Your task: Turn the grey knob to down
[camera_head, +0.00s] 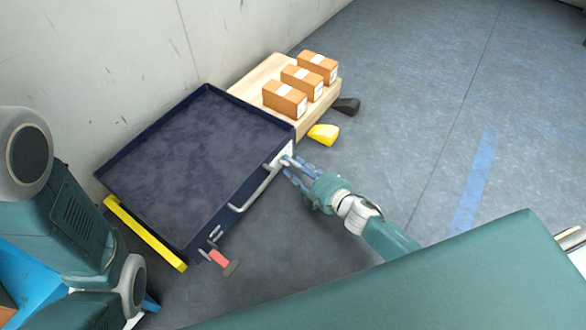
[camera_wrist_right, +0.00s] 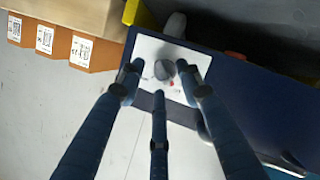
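The grey knob (camera_wrist_right: 163,70) sits on a white panel (camera_wrist_right: 150,50) on the front side of a dark blue cart. In the head view the white panel (camera_head: 280,155) shows at the cart's right corner, with the knob hard to make out. My right gripper (camera_head: 289,166) is at the panel. In the right wrist view its fingers (camera_wrist_right: 161,78) are spread around the knob, with visible gaps on the left and right. Small red marks lie beside the knob. I cannot tell whether any finger touches it. My left arm shows at the left edge, but its gripper is not visible.
The cart's tray (camera_head: 190,145) is empty. A grey handle (camera_head: 256,192) runs along its front, near a red lever (camera_head: 218,258). A wooden pallet (camera_head: 255,82) behind holds three cardboard boxes (camera_head: 302,82). A yellow block (camera_head: 323,134) is beside it. The floor at right is clear.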

